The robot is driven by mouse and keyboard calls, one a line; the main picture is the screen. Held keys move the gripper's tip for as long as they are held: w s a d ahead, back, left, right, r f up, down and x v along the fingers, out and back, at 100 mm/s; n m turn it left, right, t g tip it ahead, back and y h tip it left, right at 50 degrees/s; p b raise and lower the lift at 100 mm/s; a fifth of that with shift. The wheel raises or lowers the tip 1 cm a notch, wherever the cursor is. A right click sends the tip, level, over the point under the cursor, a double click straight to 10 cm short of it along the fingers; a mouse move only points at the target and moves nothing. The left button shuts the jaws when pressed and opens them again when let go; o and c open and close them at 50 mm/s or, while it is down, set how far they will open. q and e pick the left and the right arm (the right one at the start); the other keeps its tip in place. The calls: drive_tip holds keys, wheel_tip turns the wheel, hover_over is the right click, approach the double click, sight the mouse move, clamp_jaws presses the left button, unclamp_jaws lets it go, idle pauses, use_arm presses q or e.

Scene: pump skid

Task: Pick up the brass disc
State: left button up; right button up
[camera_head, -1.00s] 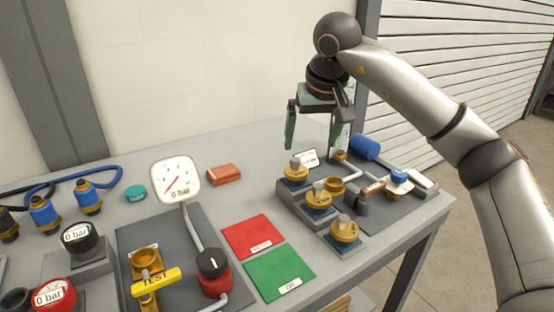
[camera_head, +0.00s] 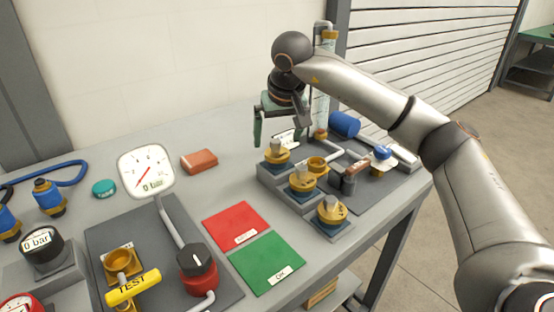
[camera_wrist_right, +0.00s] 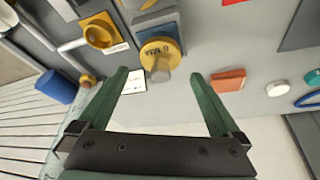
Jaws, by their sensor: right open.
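Several brass discs with grey-tan knobs sit on a stepped grey block at the right of the table. In the head view these are a back disc (camera_head: 277,156), a middle disc (camera_head: 302,182) and a front disc (camera_head: 332,211); I cannot tell which one the task means. My right gripper (camera_head: 284,138) is open and empty above and behind the back disc. In the right wrist view a brass disc with engraved marks (camera_wrist_right: 160,50) lies ahead, between the lines of the open green fingers (camera_wrist_right: 158,74), apart from them. My left gripper is not in view.
A brass cup (camera_head: 317,165), a blue cylinder (camera_head: 345,124) and grey pipes crowd the block's right side. A red-brown block (camera_head: 199,161) lies to the left. Red (camera_head: 235,224) and green (camera_head: 267,262) mats lie in front. A pressure gauge (camera_head: 146,170) stands further left.

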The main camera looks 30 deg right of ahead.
sight(277, 142)
drive_tip(key=x, duration=0.3)
drive_tip(key=shift+f, duration=0.2)
drive_tip(key=shift+c, duration=0.2)
drive_tip(key=shift+r, duration=0.1)
drive_tip(key=c, duration=1.5)
drive_tip(key=shift+o, duration=0.2)
